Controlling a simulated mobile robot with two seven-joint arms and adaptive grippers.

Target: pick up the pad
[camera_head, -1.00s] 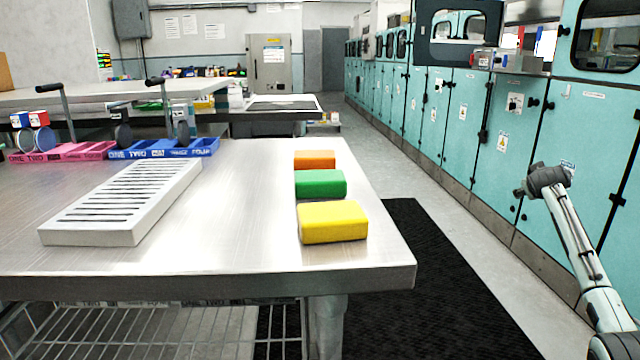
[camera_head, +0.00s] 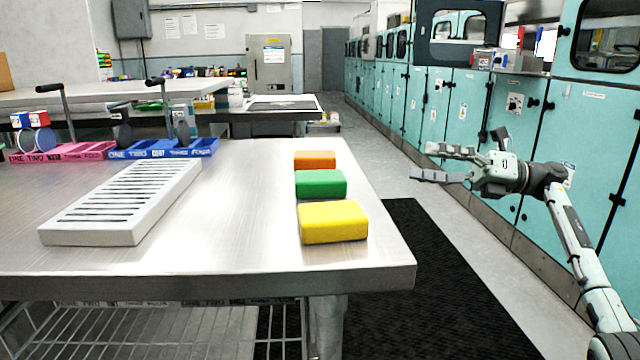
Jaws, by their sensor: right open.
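Three block-shaped pads lie in a row near the right edge of the metal table (camera_head: 230,255). The yellow pad (camera_head: 333,222) is nearest, the green pad (camera_head: 320,184) is behind it, and the orange pad (camera_head: 314,160) is farthest. My right gripper (camera_head: 420,163) is open and empty. It is in the air to the right of the table, its fingers pointing left toward the pads, apart from them. My left gripper is not in view.
A white slotted rack (camera_head: 125,200) lies on the table's left half. Pink (camera_head: 75,151) and blue (camera_head: 165,148) labelled trays stand at the table's back edge. Teal cabinets (camera_head: 480,120) line the right side. A black mat (camera_head: 430,280) lies on the floor beside the table.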

